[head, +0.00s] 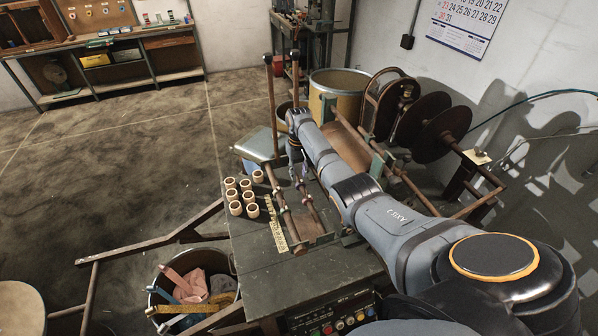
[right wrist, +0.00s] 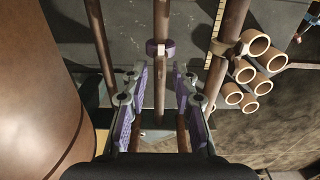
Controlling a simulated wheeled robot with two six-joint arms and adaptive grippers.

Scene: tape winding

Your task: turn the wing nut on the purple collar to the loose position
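The purple collar (right wrist: 160,48) sits around the middle dark rod (right wrist: 160,18) in the right wrist view, ahead of my fingers. Its wing nut cannot be made out clearly. My right gripper (right wrist: 160,98) is open, with purple-padded fingers on either side of the middle rod; nothing is seen clamped between them. The collar lies beyond the fingertips, apart from them. In the head view my right gripper (head: 298,168) reaches down over the rods of the bench machine and is small and partly hidden by my arm. My left gripper is not in view.
Several tan cardboard cores (right wrist: 258,46) stand beside the rods, also on the bench (head: 238,205) in the head view. A tan collar (right wrist: 236,50) sits on the neighbouring rod. A large brown roll (right wrist: 35,85) is close on the left. A bin of cloth (head: 192,292) stands left of the bench.

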